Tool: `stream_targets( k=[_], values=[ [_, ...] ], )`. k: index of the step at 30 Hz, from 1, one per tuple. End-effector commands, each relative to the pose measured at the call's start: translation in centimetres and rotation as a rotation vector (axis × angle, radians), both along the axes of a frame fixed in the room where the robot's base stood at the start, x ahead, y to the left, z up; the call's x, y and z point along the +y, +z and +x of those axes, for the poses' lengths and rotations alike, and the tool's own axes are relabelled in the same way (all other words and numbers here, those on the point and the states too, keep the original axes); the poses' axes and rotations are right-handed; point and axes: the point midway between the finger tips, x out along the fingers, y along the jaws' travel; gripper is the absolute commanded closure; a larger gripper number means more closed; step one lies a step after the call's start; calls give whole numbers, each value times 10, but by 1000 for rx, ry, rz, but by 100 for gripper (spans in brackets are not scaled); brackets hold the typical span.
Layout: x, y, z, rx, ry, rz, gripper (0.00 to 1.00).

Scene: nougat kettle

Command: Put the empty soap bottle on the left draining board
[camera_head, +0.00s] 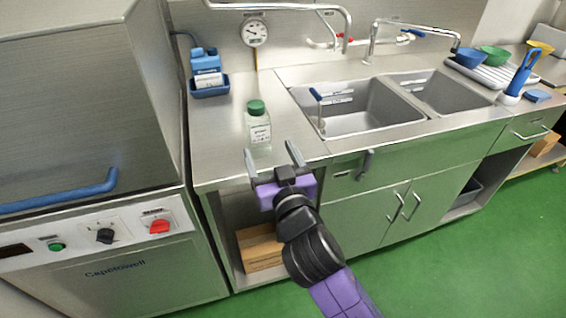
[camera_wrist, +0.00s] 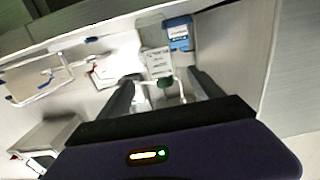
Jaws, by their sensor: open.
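A clear bottle with a green cap and white label (camera_head: 259,128) stands upright on the steel surface left of the sinks, the left draining board (camera_head: 220,145). It looks see-through, but I cannot tell if it is empty. It also shows in the wrist view (camera_wrist: 158,63), with its green cap toward my gripper. My gripper (camera_head: 271,155) is open and empty, in front of the bottle near the counter's front edge. In the wrist view the bottle appears between and beyond the fingers (camera_wrist: 163,89), apart from them.
A blue bottle (camera_head: 205,62) sits in a blue tray (camera_head: 211,91) behind the clear bottle. Two sink basins (camera_head: 365,108) lie to the right, with taps above. A rack (camera_head: 490,72) with bowls stands far right. A large steel machine (camera_head: 80,120) borders the counter's left.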

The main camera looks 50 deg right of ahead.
Motion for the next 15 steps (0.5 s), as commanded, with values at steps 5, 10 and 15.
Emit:
stream_targets(
  k=[5,10,15],
  values=[
    [2,-1,-2,2,2,0,24],
    [21,-24,-14,43,62,2,24],
    [70,-71,-54,123,213,11,24]
  ],
)
